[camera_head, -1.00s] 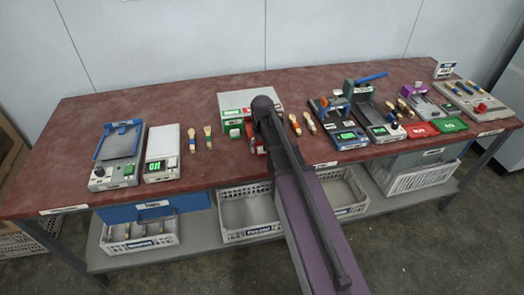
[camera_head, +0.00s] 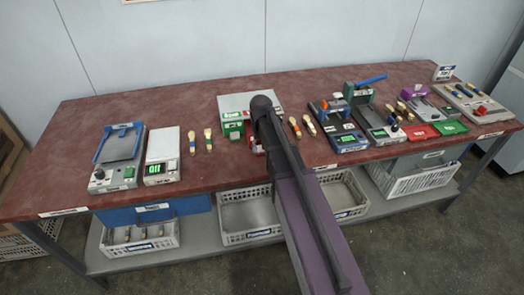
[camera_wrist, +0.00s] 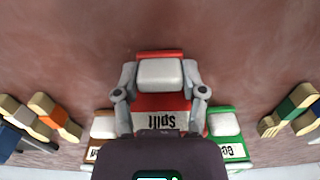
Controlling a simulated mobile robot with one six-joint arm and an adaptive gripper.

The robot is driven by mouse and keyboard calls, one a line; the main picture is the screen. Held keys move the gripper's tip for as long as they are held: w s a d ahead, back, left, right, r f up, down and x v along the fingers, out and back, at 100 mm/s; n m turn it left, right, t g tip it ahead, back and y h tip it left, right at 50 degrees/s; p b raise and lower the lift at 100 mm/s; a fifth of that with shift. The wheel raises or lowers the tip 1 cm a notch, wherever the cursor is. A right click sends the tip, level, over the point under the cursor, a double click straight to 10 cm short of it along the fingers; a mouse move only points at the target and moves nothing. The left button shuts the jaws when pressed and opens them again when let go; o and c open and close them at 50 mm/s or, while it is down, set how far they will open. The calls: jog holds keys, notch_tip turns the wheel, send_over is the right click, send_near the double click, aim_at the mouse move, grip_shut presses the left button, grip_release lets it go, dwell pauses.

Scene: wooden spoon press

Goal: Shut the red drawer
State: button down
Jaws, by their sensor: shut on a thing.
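The red drawer (camera_wrist: 160,102), labelled "Split", fills the middle of the wrist view. It has a white block (camera_wrist: 160,72) at its end and stands out farther than the green drawer (camera_wrist: 228,140) and the brown drawer (camera_wrist: 102,140) beside it. My gripper (camera_wrist: 160,88) is shut on the red drawer, one finger on each side of the white block. In the head view only a small red part (camera_head: 257,148) shows beside my arm. My arm hides the gripper there. The grey unit (camera_head: 268,99) stands behind, with a green drawer (camera_head: 232,129) at its left.
Wooden spoons lie on both sides, a pair at left (camera_head: 208,140) and a pair at right (camera_head: 309,126). A scale (camera_head: 163,170) and a blue-framed device (camera_head: 105,182) stand at left. More devices, a red tray (camera_head: 421,131) and a green tray (camera_head: 451,128) stand at right. Bare tabletop lies behind.

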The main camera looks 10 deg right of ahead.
jog(key=w, duration=1)
jog(key=shift+w, duration=0.1)
jog(key=shift+c, duration=0.8)
grip_release()
jog(key=s, duration=1.2)
jog(key=shift+s+r+p, duration=0.1)
jog(key=shift+r+p, duration=0.6)
notch_tip(320, 180, up, 12)
jog(key=r+p, duration=0.1)
jog(key=p, duration=1.2)
jog(key=s+f+b, duration=0.4)
jog(key=s, duration=1.2)
jog(key=shift+f, duration=0.2)
